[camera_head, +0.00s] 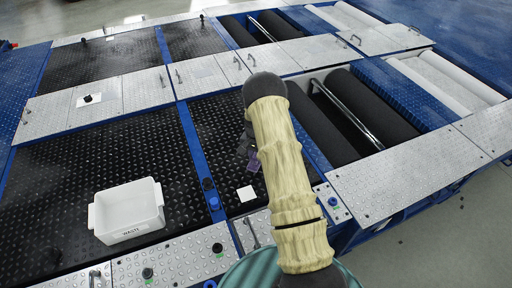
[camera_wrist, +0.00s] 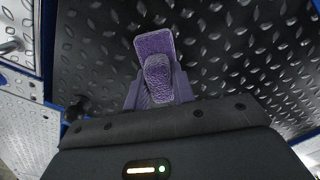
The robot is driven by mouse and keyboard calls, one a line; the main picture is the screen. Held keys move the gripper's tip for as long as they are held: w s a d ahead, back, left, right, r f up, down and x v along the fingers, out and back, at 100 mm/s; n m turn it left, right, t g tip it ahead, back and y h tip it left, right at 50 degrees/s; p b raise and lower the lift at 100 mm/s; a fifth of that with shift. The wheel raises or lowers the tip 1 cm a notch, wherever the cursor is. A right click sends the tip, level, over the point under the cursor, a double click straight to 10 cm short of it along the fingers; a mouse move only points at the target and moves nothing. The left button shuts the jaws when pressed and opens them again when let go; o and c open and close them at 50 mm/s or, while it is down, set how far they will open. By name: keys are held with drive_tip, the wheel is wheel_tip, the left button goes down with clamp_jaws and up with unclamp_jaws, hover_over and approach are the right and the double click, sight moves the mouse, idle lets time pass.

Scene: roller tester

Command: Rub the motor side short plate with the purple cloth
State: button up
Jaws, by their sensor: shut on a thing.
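My gripper (camera_wrist: 158,88) is shut on the purple cloth (camera_wrist: 154,43), which sticks out beyond the fingertips in the wrist view. In the head view my arm hides most of the gripper, and only a small purple patch (camera_head: 252,164) shows beside it. The gripper is over a black diamond-pattern plate (camera_wrist: 235,50); I cannot tell whether the cloth touches it. Several silver tread plates lie around, among them one right of my arm (camera_head: 385,183) and one left of the rollers (camera_head: 212,77). I cannot tell which one is the motor side short plate.
A white bin (camera_head: 128,212) marked WASTE stands on the black floor plate at left. A white square (camera_head: 247,193) lies near my arm. Dark rollers (camera_head: 372,105) sit in an open pit at right, with a metal bar (camera_head: 345,115) beside them. Small handles and knobs rise from the plates.

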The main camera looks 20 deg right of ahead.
wheel_tip(320, 180, up, 4)
drive_tip(key=p, duration=0.3)
drive_tip(key=shift+w, duration=0.1)
drive_tip(key=shift+r+p, duration=0.3)
drive_tip(key=shift+r, duration=0.3)
drive_tip(key=shift+a, duration=0.1)
drive_tip(key=shift+s+a+r, duration=0.2)
drive_tip(key=shift+a, duration=0.05)
drive_tip(key=s+a+r+n, duration=0.8)
drive_tip(key=s+a+n, duration=0.1)
drive_tip(key=a, duration=0.1)
drive_tip(key=shift+s+a+r, duration=0.15)
drive_tip(key=shift+s+a, duration=0.05)
drive_tip(key=shift+a, duration=0.2)
drive_tip(key=shift+d, duration=0.1)
